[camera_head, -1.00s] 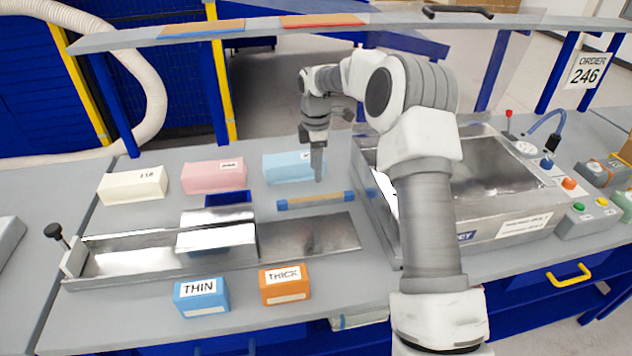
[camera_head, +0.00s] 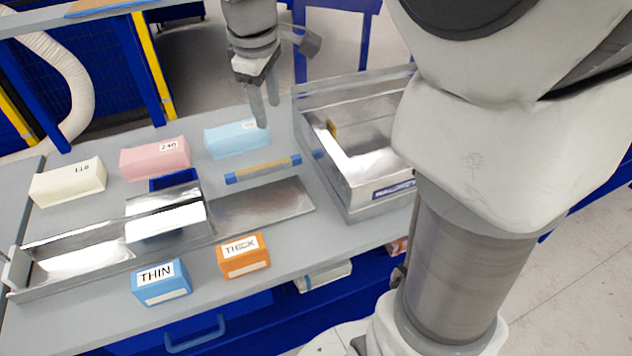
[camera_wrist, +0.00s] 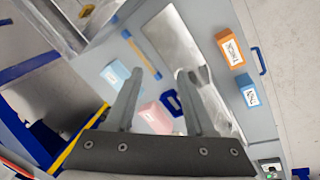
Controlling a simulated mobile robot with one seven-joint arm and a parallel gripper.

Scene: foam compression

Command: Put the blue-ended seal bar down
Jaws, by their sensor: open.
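The seal bar (camera_head: 262,169) is a thin tan bar with blue ends. It lies flat on the grey bench, between the light blue foam block and the metal plate. It also shows in the wrist view (camera_wrist: 143,55), beyond the fingertips and apart from them. My gripper (camera_head: 266,113) is open and empty above the bench, behind the bar and near the light blue block. Its two fingers show in the wrist view (camera_wrist: 158,75) with nothing between them.
Light blue (camera_head: 236,140), pink (camera_head: 153,158) and cream (camera_head: 68,182) blocks stand in a row. A metal plate (camera_head: 265,208) and a channel (camera_head: 80,255) lie in front. THIN (camera_head: 161,284) and THICK (camera_head: 243,257) boxes stand at the front edge. A metal chamber (camera_head: 350,195) is at the right.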

